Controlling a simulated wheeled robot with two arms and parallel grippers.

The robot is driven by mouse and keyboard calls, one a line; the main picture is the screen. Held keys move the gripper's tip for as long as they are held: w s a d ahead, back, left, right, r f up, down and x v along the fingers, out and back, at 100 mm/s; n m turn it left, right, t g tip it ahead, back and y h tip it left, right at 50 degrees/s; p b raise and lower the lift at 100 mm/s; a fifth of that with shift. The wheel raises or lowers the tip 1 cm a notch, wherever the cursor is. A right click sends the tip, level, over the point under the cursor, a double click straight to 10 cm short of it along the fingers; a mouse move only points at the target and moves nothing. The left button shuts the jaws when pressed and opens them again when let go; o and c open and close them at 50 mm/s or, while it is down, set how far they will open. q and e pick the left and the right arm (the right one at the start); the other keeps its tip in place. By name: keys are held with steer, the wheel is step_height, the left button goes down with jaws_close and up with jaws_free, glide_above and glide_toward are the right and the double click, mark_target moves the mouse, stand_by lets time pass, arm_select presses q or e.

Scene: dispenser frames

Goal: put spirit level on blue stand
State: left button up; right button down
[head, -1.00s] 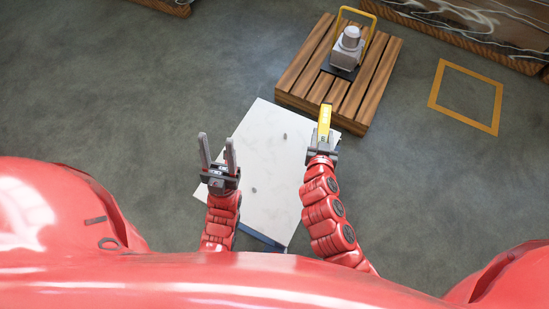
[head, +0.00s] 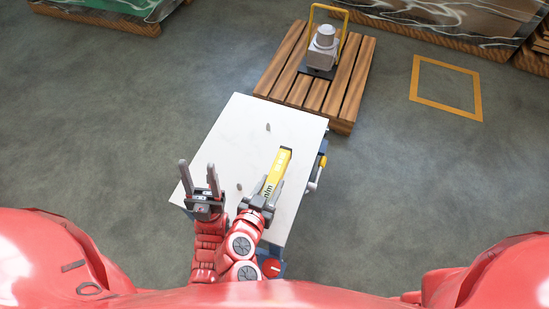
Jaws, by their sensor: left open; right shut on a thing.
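The spirit level is a yellow bar with a dark end (head: 279,168) in the head view, over the right half of the white table top. My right gripper (head: 263,196) is shut on the spirit level near its lower end, and the bar points up and slightly right. I cannot tell how far above the table top it is. My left gripper (head: 200,178) is open and empty, with its fingers pointing up, over the table's left edge. I do not clearly see a blue stand; only blue parts (head: 321,145) show at the table's right side.
The white table (head: 243,120) bears two small grey objects (head: 268,127). A wooden pallet (head: 345,88) behind it carries a grey machine (head: 322,47) and a yellow hoop. Grey floor with a yellow square outline (head: 446,87) lies clear at right.

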mark_target(282, 152)
steer(key=w+d, duration=0.1)
steer(key=w, duration=0.6)
steer(key=w+d+f, duration=0.1)
steer(key=w, duration=0.3)
steer(key=shift+d+p, duration=0.3)
steer(key=shift+d, duration=0.05)
steer(key=shift+f, duration=1.75)
steer(key=shift+f+b, duration=0.2)
steer(key=shift+b, duration=0.1)
steer(key=shift+c, duration=2.2)
jaws_free()
steer(key=shift+r, duration=0.1)
